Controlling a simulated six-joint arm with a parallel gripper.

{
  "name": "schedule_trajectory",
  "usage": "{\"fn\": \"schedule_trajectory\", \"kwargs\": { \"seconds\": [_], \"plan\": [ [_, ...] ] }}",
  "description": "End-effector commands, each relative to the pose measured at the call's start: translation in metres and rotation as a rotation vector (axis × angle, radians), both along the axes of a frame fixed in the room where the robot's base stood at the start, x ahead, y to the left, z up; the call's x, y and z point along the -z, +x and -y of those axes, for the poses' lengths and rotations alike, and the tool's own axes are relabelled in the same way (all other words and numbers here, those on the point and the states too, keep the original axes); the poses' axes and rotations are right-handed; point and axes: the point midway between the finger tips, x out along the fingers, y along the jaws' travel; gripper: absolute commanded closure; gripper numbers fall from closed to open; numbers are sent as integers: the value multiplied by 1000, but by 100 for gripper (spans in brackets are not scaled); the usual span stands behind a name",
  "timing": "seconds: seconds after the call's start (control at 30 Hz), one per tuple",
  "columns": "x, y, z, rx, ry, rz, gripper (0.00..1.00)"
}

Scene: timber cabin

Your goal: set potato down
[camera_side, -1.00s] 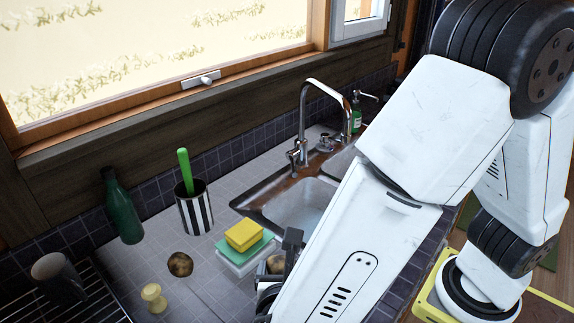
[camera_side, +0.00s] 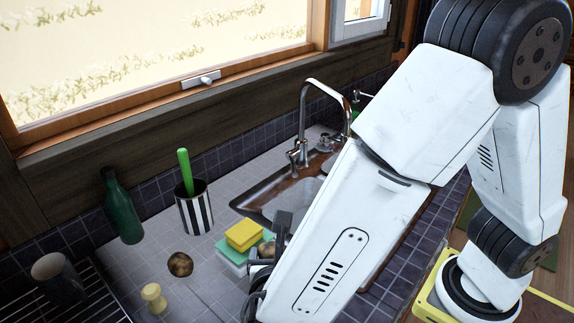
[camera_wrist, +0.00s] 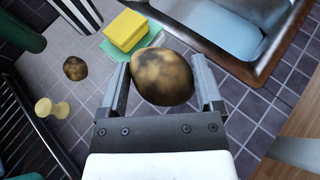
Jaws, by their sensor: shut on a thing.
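A brown, dark-blotched potato (camera_wrist: 163,77) sits between the two fingers of my gripper (camera_wrist: 165,88) in the wrist view, and the gripper is shut on it. In the side view the held potato (camera_side: 266,249) is mostly hidden by my gripper and arm, close to the sponges. I cannot tell exactly how high the held potato is above the counter.
A yellow sponge (camera_side: 244,235) on green ones lies beside my gripper, with the sink (camera_side: 275,200) behind. A striped cup (camera_side: 194,212), green bottle (camera_side: 122,208), pale yellow knobbed object (camera_side: 154,297), and mug (camera_side: 58,278) by a wire rack stand left. Tiles between are bare.

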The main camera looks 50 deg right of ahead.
Motion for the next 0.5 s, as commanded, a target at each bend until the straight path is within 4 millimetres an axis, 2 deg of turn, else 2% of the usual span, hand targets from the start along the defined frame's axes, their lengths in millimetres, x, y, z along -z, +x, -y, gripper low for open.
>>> {"fn": "schedule_trajectory", "kwargs": {
  "seconds": [0.3, 0.5],
  "plan": [
    [-19, 66, 30, -114, 1, 1, 80],
    [-33, 103, 56, -202, 0, 2, 80]
  ]
}}
